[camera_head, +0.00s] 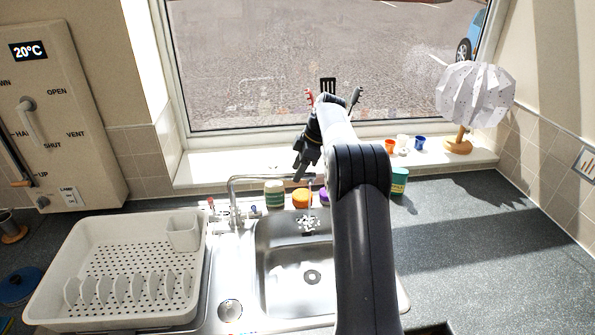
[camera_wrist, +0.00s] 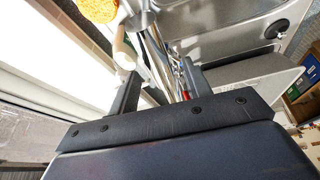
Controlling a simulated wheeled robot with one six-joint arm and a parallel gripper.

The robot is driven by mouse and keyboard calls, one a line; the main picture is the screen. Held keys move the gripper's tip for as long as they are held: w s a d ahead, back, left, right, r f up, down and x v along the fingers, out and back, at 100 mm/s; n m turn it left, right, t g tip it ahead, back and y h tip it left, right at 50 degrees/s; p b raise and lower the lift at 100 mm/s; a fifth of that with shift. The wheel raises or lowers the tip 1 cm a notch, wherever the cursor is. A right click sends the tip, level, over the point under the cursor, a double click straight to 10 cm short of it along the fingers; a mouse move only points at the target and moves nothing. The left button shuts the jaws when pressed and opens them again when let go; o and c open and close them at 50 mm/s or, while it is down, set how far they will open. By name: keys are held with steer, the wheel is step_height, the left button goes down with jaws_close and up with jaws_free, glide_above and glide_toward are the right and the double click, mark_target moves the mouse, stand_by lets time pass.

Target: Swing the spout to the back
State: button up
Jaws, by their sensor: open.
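The chrome tap stands behind the sink, and its spout (camera_head: 262,178) reaches to the right along the sink's back edge in the head view. My gripper (camera_head: 303,167) points down at the spout's right end, from above. In the wrist view my gripper (camera_wrist: 160,72) is open, its two dark fingers apart. Shiny chrome tubing of the spout (camera_wrist: 156,48) shows between and beyond the fingers. I cannot tell whether a finger touches it. My arm hides part of the sink's right side.
The steel sink (camera_head: 265,270) lies in front, with a white dish rack (camera_head: 50,262) at left. A green jar (camera_head: 274,194), an orange sponge (camera_head: 300,198) and a teal cup (camera_head: 399,182) stand behind. A white lamp (camera_head: 474,97) is on the sill. The right counter is clear.

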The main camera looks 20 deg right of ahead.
steer(key=v, duration=1)
steer(key=shift+a+f, duration=0.1)
steer(key=shift+f, duration=0.05)
steer(key=x, duration=1)
steer(key=shift+a+f, duration=0.1)
steer(key=shift+f, duration=0.2)
